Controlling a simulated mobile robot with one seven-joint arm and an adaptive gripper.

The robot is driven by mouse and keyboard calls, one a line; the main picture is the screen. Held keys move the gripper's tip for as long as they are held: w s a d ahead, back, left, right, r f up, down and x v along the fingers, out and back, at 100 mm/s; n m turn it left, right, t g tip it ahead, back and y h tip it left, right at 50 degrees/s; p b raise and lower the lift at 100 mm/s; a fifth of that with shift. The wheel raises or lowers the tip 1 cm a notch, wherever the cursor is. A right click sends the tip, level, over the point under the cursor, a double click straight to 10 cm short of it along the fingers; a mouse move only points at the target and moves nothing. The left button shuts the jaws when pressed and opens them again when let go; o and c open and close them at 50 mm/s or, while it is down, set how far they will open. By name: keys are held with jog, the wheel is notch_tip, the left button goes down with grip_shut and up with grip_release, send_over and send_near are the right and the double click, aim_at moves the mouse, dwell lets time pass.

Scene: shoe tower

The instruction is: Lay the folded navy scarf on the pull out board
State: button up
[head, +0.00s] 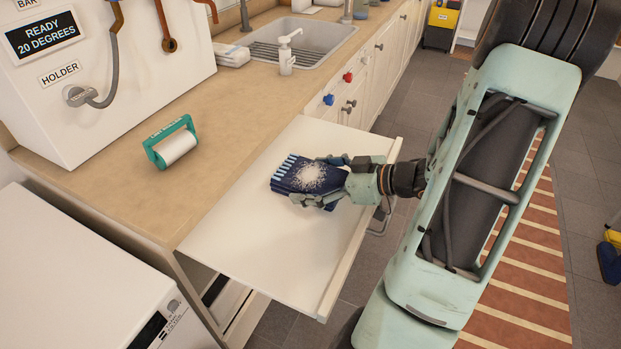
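The folded navy scarf (288,178) has a pale blue fringe at its left end and a speckled white patch on top. It shows over the middle of the white pull-out board (250,240), which extends from under the counter. My gripper (322,182) reaches in from the right, with one finger along each long side of the scarf, and appears shut on it. Whether the scarf's underside touches the board cannot be told from this view.
A green holder with a white roll (174,144) stands on the wooden counter (140,195). A sink (300,40) and soap bottle (287,56) are behind. A white appliance (70,280) is at lower left. The board around the scarf is bare.

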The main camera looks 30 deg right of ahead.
jog(key=shift+o, duration=0.7)
jog(key=shift+r, duration=0.2)
jog(key=p+v, duration=0.2)
jog(key=v, duration=1)
jog(key=shift+f, duration=0.1)
